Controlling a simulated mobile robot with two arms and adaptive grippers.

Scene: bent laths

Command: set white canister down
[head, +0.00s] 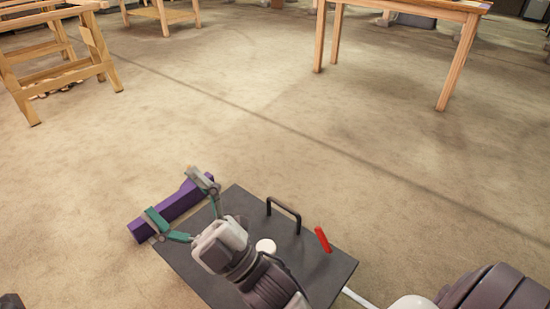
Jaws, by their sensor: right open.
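A small round white thing (266,246), which looks like the white canister seen from above, stands on a dark grey flat surface (235,200). My right arm hides part of its surroundings, and its height is hard to judge. My right gripper (181,200) is open, with its green fingers spread past the surface's left edge, away from the white thing. A purple bar (178,206) lies along the span between the fingertips; I cannot tell whether they touch it. My left gripper is not in view.
A black handle (285,211) rises from the dark surface, and a red piece (323,240) lies right of it. The brown floor (330,150) ahead is open. A wooden trestle (60,65) stands at the upper left and a wooden table (420,8) at the upper right.

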